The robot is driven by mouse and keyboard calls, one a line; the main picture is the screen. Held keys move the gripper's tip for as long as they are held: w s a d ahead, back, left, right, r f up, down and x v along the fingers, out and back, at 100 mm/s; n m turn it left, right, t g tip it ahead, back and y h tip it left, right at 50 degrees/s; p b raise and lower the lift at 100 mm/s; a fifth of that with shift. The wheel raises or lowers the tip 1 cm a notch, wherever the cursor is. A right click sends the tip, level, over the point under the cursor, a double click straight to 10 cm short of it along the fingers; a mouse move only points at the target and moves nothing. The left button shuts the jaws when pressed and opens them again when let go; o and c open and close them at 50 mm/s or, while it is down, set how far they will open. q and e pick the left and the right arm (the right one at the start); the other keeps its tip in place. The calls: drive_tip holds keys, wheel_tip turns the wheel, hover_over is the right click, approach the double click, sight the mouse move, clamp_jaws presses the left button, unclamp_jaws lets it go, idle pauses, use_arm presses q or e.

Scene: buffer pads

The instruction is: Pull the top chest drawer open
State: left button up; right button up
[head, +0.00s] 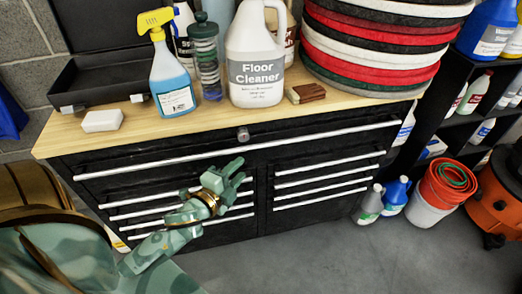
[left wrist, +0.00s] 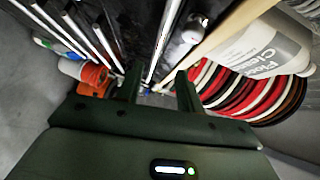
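The black chest (head: 258,190) stands below a wooden worktop. Its wide top drawer (head: 165,158) looks shut, with one long silver bar handle (head: 320,137) and a round lock (head: 243,134) above it. My green left gripper (head: 238,172) is open and empty in front of the chest, just below the handle's middle in the head view. In the left wrist view, the open fingers (left wrist: 158,88) point toward the chest, and the long handle (left wrist: 164,40) runs between them in the picture. I cannot tell whether they touch it. My right gripper is not in view.
The worktop (head: 205,120) holds a spray bottle (head: 172,82), a floor cleaner jug (head: 256,60) and stacked round pads (head: 375,45). Smaller drawers with bar handles (head: 318,192) sit below. Buckets (head: 432,205) and bottles stand right; the floor (head: 330,255) in front is clear.

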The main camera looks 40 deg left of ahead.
sight(262, 147)
use_arm(q)
drive_tip(key=w, duration=0.4)
drive_tip(key=w+f+b, duration=0.1)
drive_tip(key=w, duration=0.3)
drive_tip(key=w+a+b, duration=0.1)
drive_tip(key=w, duration=0.2)
drive_tip(key=shift+w+f, duration=0.35)
drive_tip(key=shift+w, duration=0.05)
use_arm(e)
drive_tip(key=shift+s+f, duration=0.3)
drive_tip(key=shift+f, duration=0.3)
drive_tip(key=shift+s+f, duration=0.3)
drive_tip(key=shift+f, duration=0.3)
use_arm(q)
drive_tip(key=shift+d, duration=0.1)
clamp_jaws()
